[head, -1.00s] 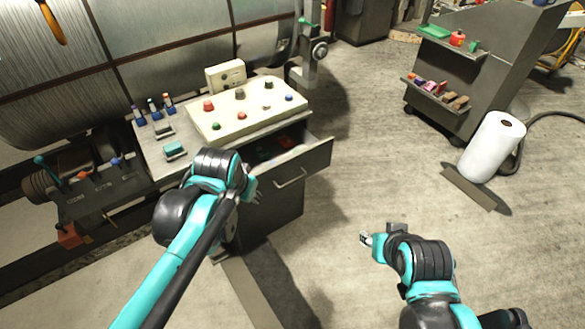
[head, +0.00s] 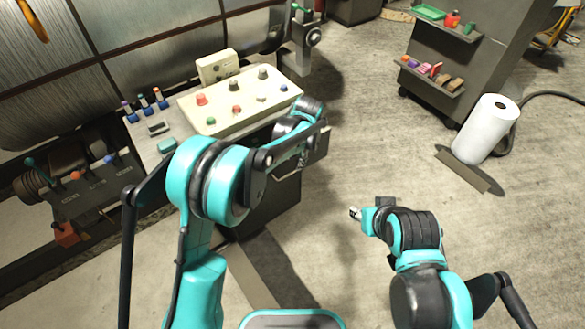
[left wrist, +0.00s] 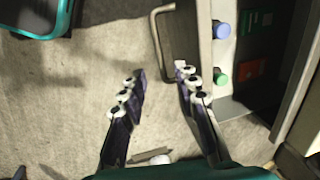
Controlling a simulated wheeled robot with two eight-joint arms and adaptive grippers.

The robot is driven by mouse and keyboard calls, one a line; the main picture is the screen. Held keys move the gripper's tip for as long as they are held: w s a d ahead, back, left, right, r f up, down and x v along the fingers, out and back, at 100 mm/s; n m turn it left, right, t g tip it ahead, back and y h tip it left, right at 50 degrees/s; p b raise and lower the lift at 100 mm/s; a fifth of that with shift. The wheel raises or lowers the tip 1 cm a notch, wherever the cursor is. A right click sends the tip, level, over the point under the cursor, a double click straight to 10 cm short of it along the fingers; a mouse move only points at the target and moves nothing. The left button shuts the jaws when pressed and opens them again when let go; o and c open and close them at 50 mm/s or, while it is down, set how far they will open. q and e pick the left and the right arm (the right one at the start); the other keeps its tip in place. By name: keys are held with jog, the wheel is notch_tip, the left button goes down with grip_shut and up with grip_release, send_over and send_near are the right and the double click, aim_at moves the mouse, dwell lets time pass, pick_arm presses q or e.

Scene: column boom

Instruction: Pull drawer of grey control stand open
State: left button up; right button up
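The grey control stand (head: 268,205) stands left of centre in the head view, with a sloped cream button panel (head: 240,102) on top. Its drawer (head: 321,148) is partly open; my left arm covers much of it. In the left wrist view the open drawer's inside (left wrist: 240,92) shows at right, holding a blue-capped item (left wrist: 221,29), a green-capped item (left wrist: 221,75) and red pieces. The drawer's bar handle (left wrist: 157,40) lies just beyond my left gripper (left wrist: 162,82), whose fingers are apart and empty. My right gripper (head: 356,213) is over bare floor, away from the stand; its fingers are too small to judge.
A grey shelf cart (head: 480,60) with small items stands at the upper right. A white roll (head: 485,130) stands on the floor before it. A lever console (head: 75,190) is left of the stand. The floor right of the drawer is clear.

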aim_at(293, 172)
pick_arm(q)
jog(key=f, duration=0.2)
jog(key=f+b, duration=0.1)
jog(key=f, duration=0.1)
jog(key=w+f+b, duration=0.1)
jog(key=f, duration=0.2)
jog(key=shift+a, duration=0.4)
grip_shut()
